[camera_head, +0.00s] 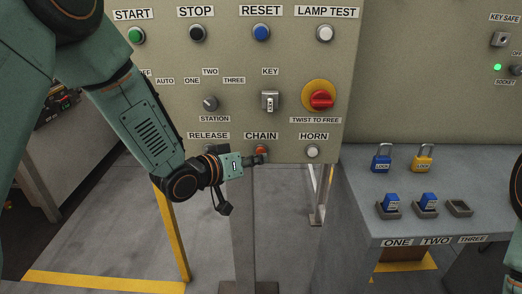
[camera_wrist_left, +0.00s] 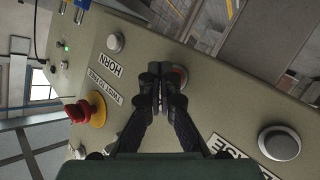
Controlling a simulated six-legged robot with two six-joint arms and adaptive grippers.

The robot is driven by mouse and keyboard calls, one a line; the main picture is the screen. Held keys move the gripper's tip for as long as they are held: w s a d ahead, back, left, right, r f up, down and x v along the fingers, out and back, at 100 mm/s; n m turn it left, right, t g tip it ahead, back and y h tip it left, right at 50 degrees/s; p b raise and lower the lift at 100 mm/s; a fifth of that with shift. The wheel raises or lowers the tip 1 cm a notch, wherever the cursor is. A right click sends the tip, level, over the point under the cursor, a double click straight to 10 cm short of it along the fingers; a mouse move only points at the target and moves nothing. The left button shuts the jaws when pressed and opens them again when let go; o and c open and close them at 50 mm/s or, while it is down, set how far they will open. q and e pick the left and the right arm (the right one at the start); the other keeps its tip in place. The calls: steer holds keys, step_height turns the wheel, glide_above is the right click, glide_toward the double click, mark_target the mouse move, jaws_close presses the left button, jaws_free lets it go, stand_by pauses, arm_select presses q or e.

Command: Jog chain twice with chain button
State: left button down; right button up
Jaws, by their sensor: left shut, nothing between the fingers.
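The control panel (camera_head: 240,100) faces me with labelled buttons. The red chain button (camera_head: 260,150) sits at its lower edge under the CHAIN label; my gripper partly hides it. My left gripper (camera_head: 262,159) is shut and empty, with its tips at or just in front of the button. I cannot tell whether they touch it. My right gripper is not in view.
The horn button (camera_head: 312,152) is right of the chain button, and the red emergency stop (camera_head: 321,100) is above it. A bench (camera_head: 420,170) at right holds blue padlocks (camera_head: 381,160) and a yellow padlock (camera_head: 423,160). Free air lies below the panel.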

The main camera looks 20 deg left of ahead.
arm_select(q)
steer(key=shift+w+a, duration=0.15)
steer(key=shift+w, duration=0.3)
stand_by(0.9)
steer(key=shift+s+d+p, duration=0.3)
steer(key=shift+s+p, duration=0.1)
steer(key=shift+s, duration=0.5)
steer(key=s+d, duration=0.1)
steer(key=s, duration=0.4)
steer(key=shift+s+d+p, duration=0.3)
steer(key=shift+s+d, duration=0.05)
steer(key=shift+s, duration=0.05)
stand_by(0.5)
steer(key=s+a+f+g+y, duration=0.3)
steer(key=s+f+g, duration=0.2)
steer(key=s+f, duration=0.6)
steer(key=s+a+f+g+y, duration=0.3)
steer(key=s+f+g, duration=0.1)
steer(key=s+f, duration=0.65)
steer(key=s+f+g, duration=0.4)
steer(key=s+f, duration=0.1)
steer(key=s, duration=0.8)
steer(key=shift+a+f+y, duration=0.2)
steer(key=shift+a+y, duration=0.1)
steer(key=shift+a, duration=0.05)
